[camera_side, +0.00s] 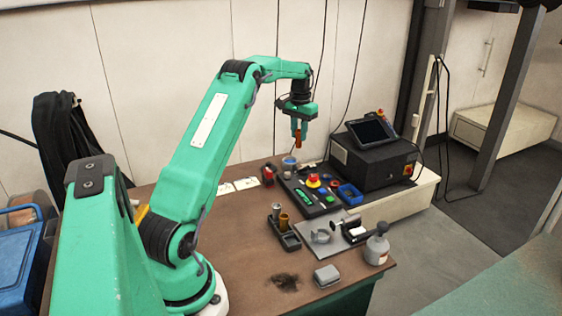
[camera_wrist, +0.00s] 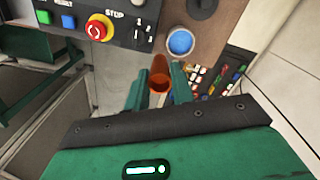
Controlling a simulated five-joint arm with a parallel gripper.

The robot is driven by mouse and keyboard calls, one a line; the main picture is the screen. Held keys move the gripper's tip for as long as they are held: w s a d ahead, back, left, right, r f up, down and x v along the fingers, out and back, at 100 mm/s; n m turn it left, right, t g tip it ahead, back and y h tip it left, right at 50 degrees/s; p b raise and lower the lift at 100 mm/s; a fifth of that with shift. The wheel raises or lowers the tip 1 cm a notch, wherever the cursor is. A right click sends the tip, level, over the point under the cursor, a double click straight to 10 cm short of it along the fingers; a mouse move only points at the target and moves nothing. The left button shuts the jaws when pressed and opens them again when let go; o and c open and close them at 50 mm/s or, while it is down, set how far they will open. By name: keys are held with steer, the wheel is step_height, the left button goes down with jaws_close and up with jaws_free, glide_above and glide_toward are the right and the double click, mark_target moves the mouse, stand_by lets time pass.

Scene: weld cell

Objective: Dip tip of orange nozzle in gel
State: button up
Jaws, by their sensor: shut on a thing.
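My gripper (camera_side: 299,125) is shut on the orange nozzle, held above the back of the brown table. The nozzle (camera_side: 298,138) points downward in the side view. In the wrist view, the nozzle (camera_wrist: 160,72) sits between the green fingers of my gripper (camera_wrist: 158,85). A small round pot of blue gel (camera_side: 289,161) stands below the nozzle, with a gap between them. In the wrist view the blue gel (camera_wrist: 180,42) lies just past the nozzle, up and to the right of it. The nozzle's tip is apart from the gel.
A control panel with a red stop button (camera_side: 313,180) is right of the pot. A black box with a screen (camera_side: 372,132) stands behind at right. A two-hole holder (camera_side: 284,233), a clamp plate (camera_side: 320,237) and a grey bottle (camera_side: 377,247) are nearer.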

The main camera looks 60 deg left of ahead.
steer(key=a, duration=0.1)
steer(key=s+a, duration=0.1)
steer(key=a+f, duration=0.1)
steer(key=a, duration=0.1)
steer(key=shift+s, duration=0.15)
steer(key=shift+d+f, duration=0.1)
steer(key=shift+f, duration=0.05)
steer(key=shift+f, duration=2.85)
steer(key=shift+f, duration=0.6)
steer(key=shift+r, duration=0.1)
step_height(320, 180, up, 7)
stand_by(1.2)
